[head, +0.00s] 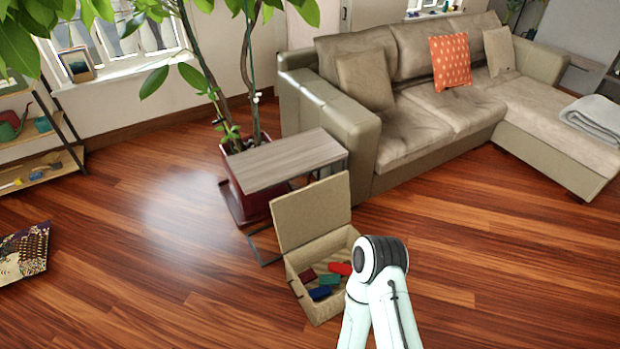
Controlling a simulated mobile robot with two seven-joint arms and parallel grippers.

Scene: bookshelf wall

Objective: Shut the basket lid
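The basket (312,309) is a tan box on the wooden floor, just left of my arm. Its lid (312,211) stands open, tilted up at the back edge beside the small side table. Several small items lie inside, among them a red one (340,268), a green one (329,280) and a blue one (320,293). One of my white arms rises from the bottom edge and covers the basket's right front part. Neither gripper shows, so I cannot see what they hold.
A side table (285,160) with a grey wooden top stands right behind the lid, near a potted plant (252,196). A beige sofa (440,110) is behind to the right. A patterned flat item (24,252) lies at far left.

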